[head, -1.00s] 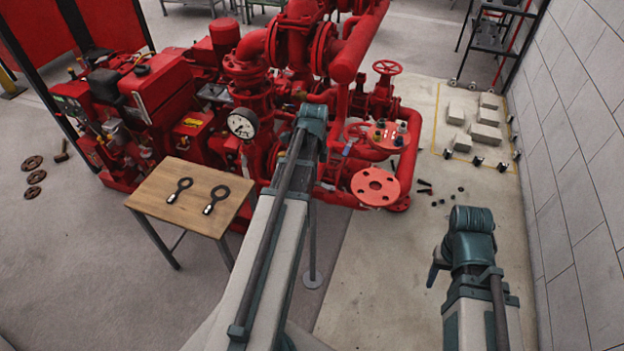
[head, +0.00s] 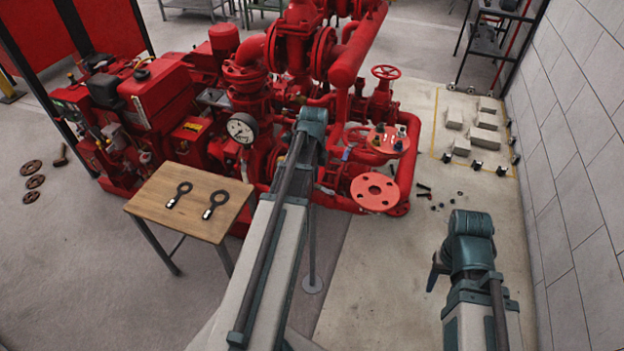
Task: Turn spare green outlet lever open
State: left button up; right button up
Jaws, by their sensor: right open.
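Small coloured fittings, some dark and some bluish or greenish, stand on the red outlet plate (head: 378,141) of the pumpset in the head view. They are too small to tell which is the green lever or how it is turned. My right gripper (head: 436,272) shows only in part, left of and below my right wrist, over the pale floor. It is open, well apart from the outlets. My left arm reaches up the middle of the view towards the pump; its gripper is hidden behind the arm.
A red flange (head: 375,191) faces up near the pump's front. A wooden table (head: 190,200) with two dark ring-ended tools stands at left. Pale blocks (head: 482,138) lie in a yellow-marked area. A grey block wall (head: 580,180) bounds the right.

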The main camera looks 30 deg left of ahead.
pick_arm(q)
jog(key=shift+o, duration=0.7)
notch_tip(320, 180, up, 14)
jog(key=p, duration=1.4)
jog(key=shift+f, duration=0.15)
jog(key=s+d+n, duration=0.4)
jog(key=d, duration=0.6)
jog(key=s+d+n+b, duration=0.1)
jog(key=s+d+n, duration=0.2)
jog(key=d, duration=0.8)
jog(key=s+d+f+n+y, duration=0.1)
jog(key=s+d+n, duration=0.3)
jog(key=d, duration=0.6)
jog(key=shift+s+d+n+b, duration=0.3)
jog(key=shift+s+d+b, duration=0.1)
jog(key=shift+s, duration=0.15)
